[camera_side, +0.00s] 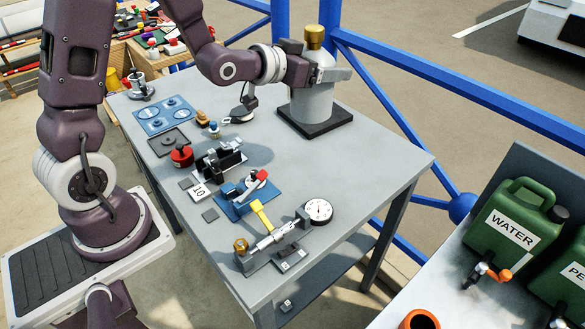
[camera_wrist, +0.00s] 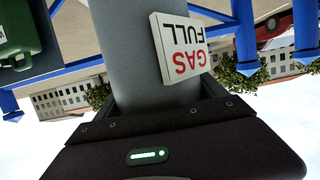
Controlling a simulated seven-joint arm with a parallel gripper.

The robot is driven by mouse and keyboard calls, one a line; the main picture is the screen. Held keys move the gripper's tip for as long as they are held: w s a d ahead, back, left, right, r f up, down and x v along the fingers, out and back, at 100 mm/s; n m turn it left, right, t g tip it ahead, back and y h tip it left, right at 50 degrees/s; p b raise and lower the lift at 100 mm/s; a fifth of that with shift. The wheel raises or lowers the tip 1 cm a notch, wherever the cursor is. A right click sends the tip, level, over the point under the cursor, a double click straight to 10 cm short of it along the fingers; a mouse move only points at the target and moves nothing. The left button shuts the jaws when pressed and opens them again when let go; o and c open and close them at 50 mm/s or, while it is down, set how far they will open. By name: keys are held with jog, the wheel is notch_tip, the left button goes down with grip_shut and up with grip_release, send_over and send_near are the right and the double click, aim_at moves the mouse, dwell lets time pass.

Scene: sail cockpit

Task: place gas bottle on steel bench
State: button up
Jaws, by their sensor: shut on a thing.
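The gas bottle (camera_side: 312,104) is a grey cylinder with a brass top. In the side view it is upright at the back of the steel bench (camera_side: 375,160), over a black square pad (camera_side: 328,126). I cannot tell whether its bottom touches the pad. My gripper (camera_side: 322,74) is shut around the bottle's upper part, below the brass top. In the wrist view the grey bottle (camera_wrist: 128,55) fills the middle between my fingers, with a white tag (camera_wrist: 182,48) reading "GAS FULL" upside down. The bottle's far side is hidden.
A blue plate (camera_side: 165,116), a red-topped round piece (camera_side: 181,156), a blue clamp fixture (camera_side: 240,192), a dial gauge (camera_side: 318,211) and a micrometer (camera_side: 268,243) occupy the bench's left and front. Blue rails (camera_side: 430,80) run behind. The bench's right side is clear. A green water can (camera_side: 512,225) stands right.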

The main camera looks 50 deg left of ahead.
jog(key=w+a+f+n+g+y, duration=0.1)
jog(key=a+f+n+g+y, duration=0.25)
jog(key=a, duration=0.75)
jog(key=a+f+n+g+y, duration=0.15)
jog(key=a+n+y, duration=0.45)
jog(key=a, duration=0.6)
notch_tip(320, 180, down, 11)
jog(key=shift+a+t+y, duration=0.15)
jog(key=shift+t+y, duration=0.25)
jog(key=shift+y, duration=0.05)
jog(key=shift+f+m, duration=0.1)
jog(key=shift+m, duration=0.15)
jog(key=o, duration=2)
jog(key=shift+s, duration=0.1)
jog(key=v, duration=0.7)
jog(key=shift+s+r, duration=0.2)
